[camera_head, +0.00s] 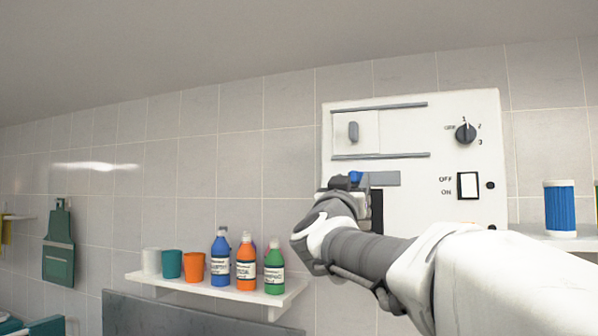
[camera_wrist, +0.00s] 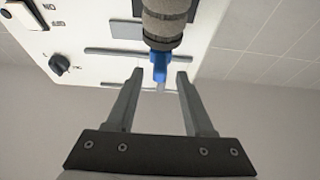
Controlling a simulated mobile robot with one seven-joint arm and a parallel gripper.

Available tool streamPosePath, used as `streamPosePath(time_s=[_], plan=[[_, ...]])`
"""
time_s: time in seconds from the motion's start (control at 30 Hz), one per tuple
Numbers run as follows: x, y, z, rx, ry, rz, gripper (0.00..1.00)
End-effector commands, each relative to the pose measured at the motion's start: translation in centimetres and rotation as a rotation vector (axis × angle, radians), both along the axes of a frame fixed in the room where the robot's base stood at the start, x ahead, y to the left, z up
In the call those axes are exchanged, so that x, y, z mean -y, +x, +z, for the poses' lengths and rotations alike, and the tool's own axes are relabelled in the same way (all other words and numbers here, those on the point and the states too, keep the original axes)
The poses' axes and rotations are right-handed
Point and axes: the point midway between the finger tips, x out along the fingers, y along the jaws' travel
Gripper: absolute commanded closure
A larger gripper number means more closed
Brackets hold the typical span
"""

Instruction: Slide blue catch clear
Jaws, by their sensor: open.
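The blue catch (camera_head: 356,177) shows as a small blue patch at the lower left of the white wall panel (camera_head: 410,110), partly hidden by my arm. In the wrist view the blue catch (camera_wrist: 159,66) shows below a grey ribbed cylinder (camera_wrist: 166,22), between the fingertips of my gripper (camera_wrist: 160,73). The fingers are apart, with a visible gap on each side of the blue part. I cannot tell how far the fingertips are from it in depth. In the head view the gripper is mostly hidden behind my wrist.
The panel has a cover with a grey handle (camera_head: 353,131) between two rails, a dark dial (camera_head: 465,133) and a white switch (camera_head: 468,186). Below left, a shelf (camera_head: 240,291) carries cups and bottles.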

Motion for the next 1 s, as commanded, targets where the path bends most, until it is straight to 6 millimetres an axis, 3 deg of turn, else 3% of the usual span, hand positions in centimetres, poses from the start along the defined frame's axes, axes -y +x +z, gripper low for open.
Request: streamPosePath(time_s=[0.23,0.6,0.9,1.0], plan=[[1.2,2.6,1.2,0.000,0.001,-0.002,0.47],[1.3,3.1,1.4,0.000,0.000,0.000,0.47],[1.3,3.0,1.4,0.000,0.000,0.000,1.00],[1.3,3.1,1.4,0.000,0.000,0.000,1.00]])
